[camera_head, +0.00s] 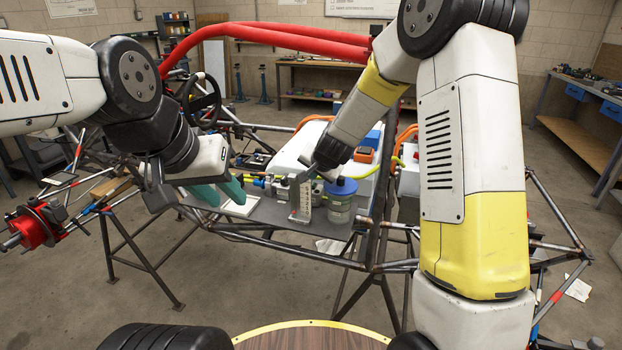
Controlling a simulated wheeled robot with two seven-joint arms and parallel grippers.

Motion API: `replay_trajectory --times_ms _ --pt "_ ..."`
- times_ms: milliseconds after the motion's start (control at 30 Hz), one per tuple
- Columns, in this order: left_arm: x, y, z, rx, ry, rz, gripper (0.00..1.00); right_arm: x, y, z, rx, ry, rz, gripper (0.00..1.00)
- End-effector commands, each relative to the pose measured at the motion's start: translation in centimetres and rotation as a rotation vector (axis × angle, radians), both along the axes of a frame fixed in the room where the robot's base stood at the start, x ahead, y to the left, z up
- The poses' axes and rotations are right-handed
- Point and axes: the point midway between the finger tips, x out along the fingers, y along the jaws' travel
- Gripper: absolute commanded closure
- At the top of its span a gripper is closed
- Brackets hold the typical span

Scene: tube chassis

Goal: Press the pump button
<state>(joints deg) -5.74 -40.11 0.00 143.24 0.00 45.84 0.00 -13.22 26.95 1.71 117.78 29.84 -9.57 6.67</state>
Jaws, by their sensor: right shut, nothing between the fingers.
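A grey block-shaped unit with a pale marked strip (300,204) stands on the grey shelf (270,211) of the chassis; it may be the pump, but I cannot make out a button. My right gripper (311,173) is shut and empty, pointing down at the top of this unit. I cannot tell whether it touches, and it hides part of the top.
A jar with a blue lid (341,202) stands just right of the unit. A small white-framed plate (240,206) lies to its left, with yellow and blue fittings (262,182) behind. Red padded tubes (270,33) cross above; dark frame tubes surround the shelf.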

Motion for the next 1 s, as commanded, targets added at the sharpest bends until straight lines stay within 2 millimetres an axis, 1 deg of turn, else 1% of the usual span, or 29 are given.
replay_trajectory --times_ms 100,533,1000 --pt "0.0 0.0 0.0 0.0 0.0 0.0 0.67 0.0 -0.1 -0.4 0.0 0.002 -0.001 1.0" --pt "0.0 0.0 0.0 0.0 0.0 0.0 0.67 0.0 -0.1 -0.5 0.0 0.001 -0.001 1.0" --pt "0.0 0.0 0.0 0.0 0.0 0.0 0.67 -0.1 -0.1 -1.3 0.0 0.006 -0.001 1.0"
